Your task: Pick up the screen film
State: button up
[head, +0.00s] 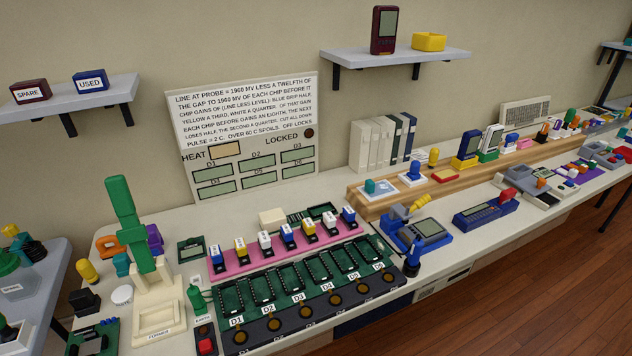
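I cannot single out the screen film for sure. A pale flat sheet (381,200) lies on the wooden board (362,208) with a teal knob-like piece on it. A second pale flat sheet (408,181) lies beside it with a blue piece on it. Either could be a film, but the view is too small to tell. My gripper is not in view.
A pink strip (222,275) holds several chips behind the green D1–D6 boards (263,292). A tall green piece (122,205) stands above the cream former (157,322) at left. Wall shelves (395,54) hang above. Bare white bench shows between the board and chips.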

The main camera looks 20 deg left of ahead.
aim_at(373, 188)
jog(key=u, duration=0.55)
jog(key=i, duration=0.85)
jog(key=u, duration=0.55)
